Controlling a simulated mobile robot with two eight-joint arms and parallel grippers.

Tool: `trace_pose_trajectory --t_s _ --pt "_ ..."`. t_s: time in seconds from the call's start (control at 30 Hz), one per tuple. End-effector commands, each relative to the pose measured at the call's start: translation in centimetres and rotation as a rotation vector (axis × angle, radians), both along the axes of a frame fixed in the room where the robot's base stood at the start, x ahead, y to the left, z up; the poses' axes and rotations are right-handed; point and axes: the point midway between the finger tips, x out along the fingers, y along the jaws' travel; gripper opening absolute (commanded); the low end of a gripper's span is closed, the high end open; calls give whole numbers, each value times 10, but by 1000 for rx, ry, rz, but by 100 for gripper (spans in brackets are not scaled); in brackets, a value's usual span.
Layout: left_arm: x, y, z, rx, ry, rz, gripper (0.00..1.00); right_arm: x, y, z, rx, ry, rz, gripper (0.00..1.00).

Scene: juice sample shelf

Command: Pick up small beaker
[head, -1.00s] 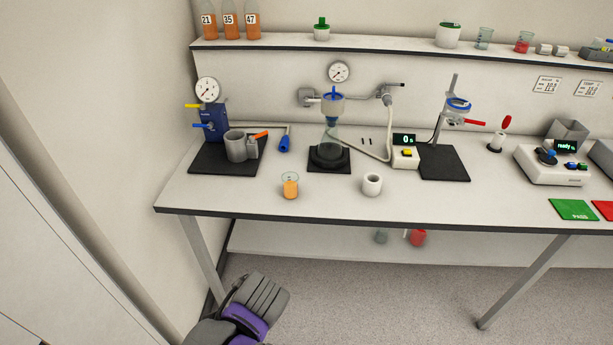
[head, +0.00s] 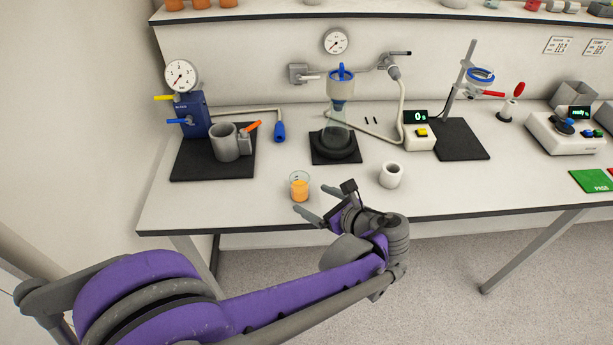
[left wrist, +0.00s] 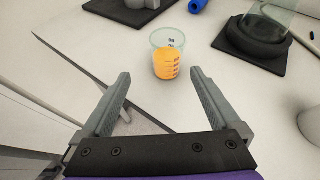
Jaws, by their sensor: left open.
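The small beaker (head: 300,187) is clear and holds orange liquid. It stands upright near the front edge of the bench, left of a white cup. In the left wrist view the beaker (left wrist: 168,56) is ahead of the fingers, roughly in line with the gap between them and not touching either one. My left gripper (head: 314,212) is open and empty, just in front of the beaker at the bench edge. Its two open fingers also show in the left wrist view (left wrist: 160,85). My right gripper is not in view.
The white cup (head: 391,175) stands to the right of the beaker. A flask (head: 336,140) in a black ring stands behind on a dark mat. A blue pump device (head: 193,115) with a grey cup (head: 224,143) is at left. The bench (head: 250,205) is clear around the beaker.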

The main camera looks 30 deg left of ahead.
Motion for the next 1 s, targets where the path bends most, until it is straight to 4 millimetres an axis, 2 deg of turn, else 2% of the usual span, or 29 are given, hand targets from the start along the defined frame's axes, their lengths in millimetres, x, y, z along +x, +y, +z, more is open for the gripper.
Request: trace_pose_trajectory --t_s 0.13,0.23,0.4,0.67,1.0 --pt "6 -5 2 56 29 -22 96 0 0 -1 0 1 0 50" --pt "9 1 0 68 35 -22 96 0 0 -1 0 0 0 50" --pt "19 25 -10 67 34 -21 96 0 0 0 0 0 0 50" --pt "28 46 -19 65 34 -23 96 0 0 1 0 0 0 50" --pt "42 87 -31 65 33 -23 96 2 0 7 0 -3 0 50"
